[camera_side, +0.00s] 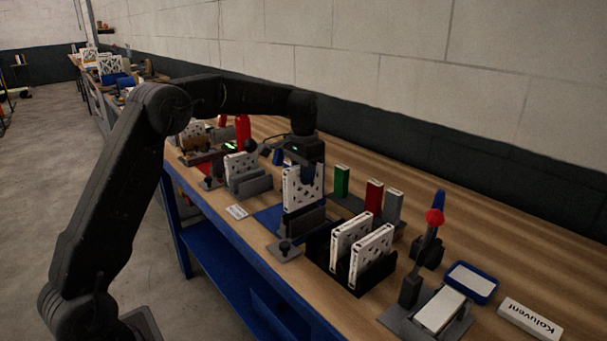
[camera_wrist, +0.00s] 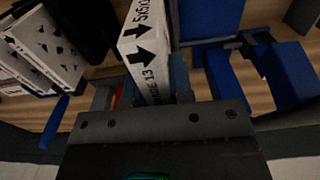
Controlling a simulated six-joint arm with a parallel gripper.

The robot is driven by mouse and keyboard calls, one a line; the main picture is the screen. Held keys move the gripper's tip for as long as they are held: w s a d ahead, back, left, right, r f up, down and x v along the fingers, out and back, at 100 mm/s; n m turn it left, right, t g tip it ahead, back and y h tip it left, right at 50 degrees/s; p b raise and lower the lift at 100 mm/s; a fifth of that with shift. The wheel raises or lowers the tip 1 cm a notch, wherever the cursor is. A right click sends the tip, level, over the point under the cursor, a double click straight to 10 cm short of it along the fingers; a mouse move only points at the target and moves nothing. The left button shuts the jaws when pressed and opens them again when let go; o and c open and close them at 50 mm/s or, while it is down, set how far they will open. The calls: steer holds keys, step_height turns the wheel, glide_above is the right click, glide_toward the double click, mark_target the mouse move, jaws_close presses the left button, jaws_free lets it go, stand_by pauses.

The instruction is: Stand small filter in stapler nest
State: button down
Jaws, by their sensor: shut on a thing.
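My gripper (camera_side: 304,168) points down over the middle of the bench and is shut on the top of a white filter with a black pattern (camera_side: 292,192). No part is clearly marked as a stapler.
A black rack (camera_side: 352,285) with two patterned filters stands right of the held one. Another filter (camera_side: 241,165) stands in a grey holder to the left. Green (camera_side: 342,181), red (camera_side: 374,196) and grey boxes stand behind. A red-knobbed lever device (camera_side: 434,217) is at the right.

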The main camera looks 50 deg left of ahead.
mark_target(304, 204)
steer(key=shift+f, duration=0.35)
stand_by(0.3)
steer(key=shift+f, duration=0.75)
steer(key=shift+f, duration=0.45)
steer(key=shift+f, duration=0.35)
steer(key=shift+f, duration=0.35)
steer(key=shift+f, duration=0.25)
steer(key=shift+f, duration=0.2)
steer(key=shift+f, duration=0.7)
steer(key=shift+f, duration=0.1)
